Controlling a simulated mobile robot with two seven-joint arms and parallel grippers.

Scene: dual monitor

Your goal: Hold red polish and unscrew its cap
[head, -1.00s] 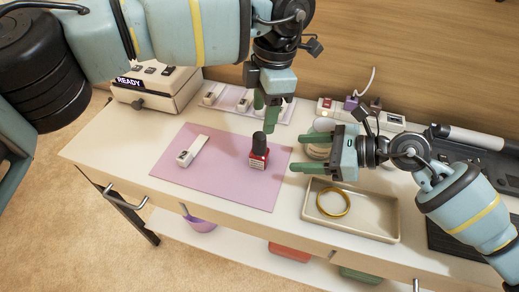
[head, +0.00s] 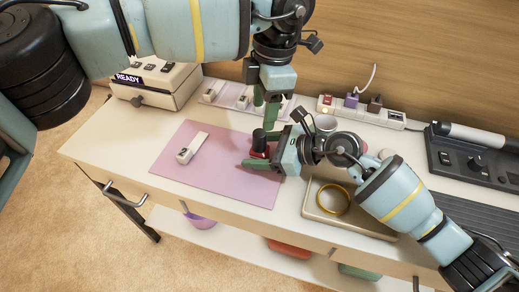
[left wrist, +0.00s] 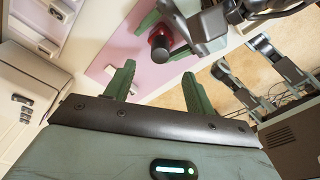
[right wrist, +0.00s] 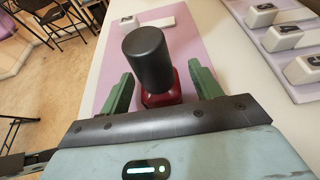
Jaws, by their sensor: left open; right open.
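The red polish (head: 259,152) stands upright on the pink mat (head: 222,180), a red bottle with a tall black cap (head: 258,136). My right gripper (head: 263,151) is open, reaching in from the right with its fingers on either side of the bottle. In the right wrist view, the red bottle body (right wrist: 160,97) and black cap (right wrist: 148,58) show between the green fingers, with no clear grip. My left gripper (head: 265,110) is open and empty, pointing down above and just behind the cap. The left wrist view shows the polish (left wrist: 157,37) beyond its open fingers (left wrist: 158,82).
A white numbered tag (head: 192,148) lies on the mat left of the polish. A beige tray (head: 312,209) with a gold ring (head: 333,200) sits to the right, partly under my right arm. A READY box (head: 155,88) stands back left. The mat's front left is clear.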

